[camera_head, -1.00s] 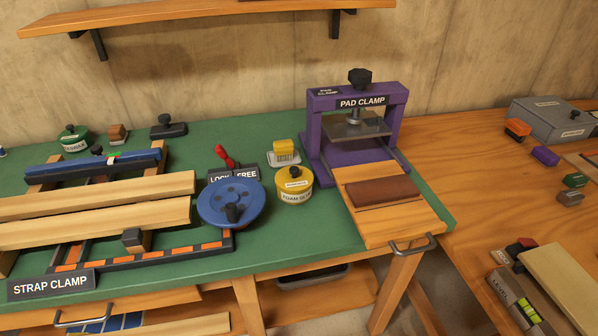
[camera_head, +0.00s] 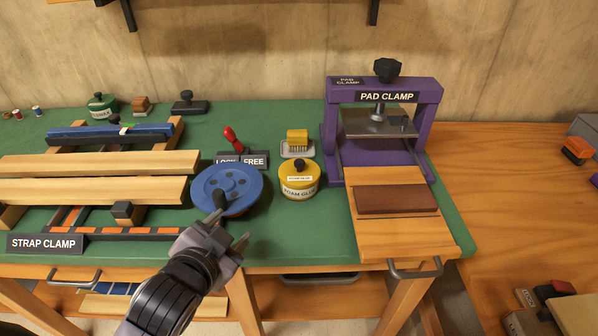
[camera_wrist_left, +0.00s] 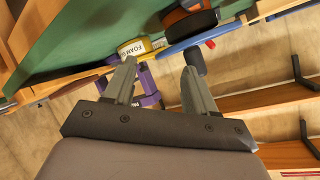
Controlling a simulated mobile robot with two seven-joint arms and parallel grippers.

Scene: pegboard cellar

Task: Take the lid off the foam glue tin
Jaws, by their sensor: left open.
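The foam glue tin (camera_head: 298,182) is a round yellow tin with a white label, upright on the green bench mat. Its yellow lid is on, with a black knob (camera_head: 299,165) on top. My left gripper (camera_head: 228,226) is open and empty, in front of the blue wheel, to the left of and nearer than the tin. In the left wrist view my two fingers (camera_wrist_left: 154,92) are apart, and the tin (camera_wrist_left: 134,48) shows beyond them at upper left, partly hidden. My right gripper is in neither view.
The blue wheel (camera_head: 243,184) with its black handle stands left of the tin. A yellow brush (camera_head: 297,142) on a tray sits behind it. The purple pad clamp (camera_head: 433,115) stands to the right, its wooden board (camera_head: 400,236) in front. The strap clamp lies to the left.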

